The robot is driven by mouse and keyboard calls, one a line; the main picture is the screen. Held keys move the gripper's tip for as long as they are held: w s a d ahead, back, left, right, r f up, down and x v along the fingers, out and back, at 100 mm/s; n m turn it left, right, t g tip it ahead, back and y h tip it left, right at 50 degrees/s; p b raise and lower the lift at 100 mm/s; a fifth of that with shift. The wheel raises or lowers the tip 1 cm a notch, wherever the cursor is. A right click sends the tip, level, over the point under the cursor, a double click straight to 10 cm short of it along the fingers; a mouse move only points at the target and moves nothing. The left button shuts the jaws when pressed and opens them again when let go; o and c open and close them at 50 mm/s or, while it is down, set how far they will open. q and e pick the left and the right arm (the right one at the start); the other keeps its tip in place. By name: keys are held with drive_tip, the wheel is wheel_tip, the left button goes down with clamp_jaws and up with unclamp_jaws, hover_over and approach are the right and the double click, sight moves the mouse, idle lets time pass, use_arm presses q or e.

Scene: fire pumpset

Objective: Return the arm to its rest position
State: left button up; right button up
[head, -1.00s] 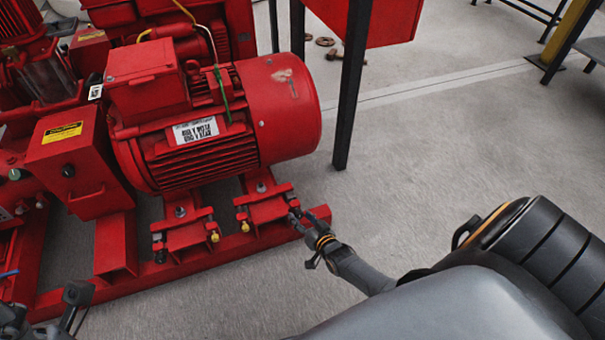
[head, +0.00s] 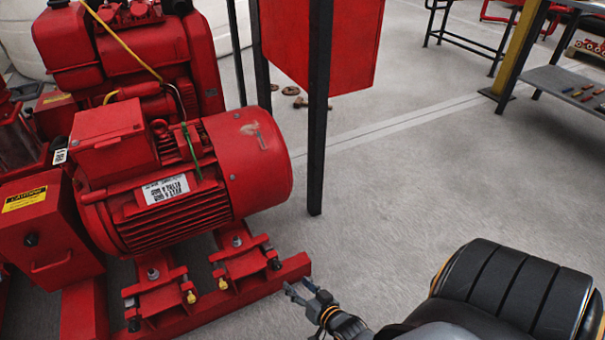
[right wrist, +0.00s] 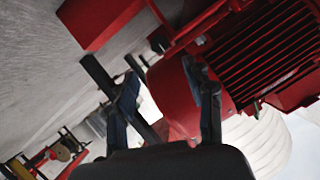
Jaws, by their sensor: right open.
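My right gripper (head: 298,287) is low in the middle of the head view, just right of the end of the red base frame (head: 290,268). It is open with nothing between its fingers. Its two dark fingers also show spread apart in the right wrist view (right wrist: 165,85), with the red motor beyond them. My left gripper is not in view.
The red motor (head: 262,165) stands on the base frame, with bolts on its feet. A black post (head: 318,120) carries a red cabinet (head: 350,45) behind it. A shelf table (head: 565,85) is at the far right. Open concrete floor (head: 400,190) lies between.

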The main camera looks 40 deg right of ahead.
drive_tip(key=shift+v, duration=0.9)
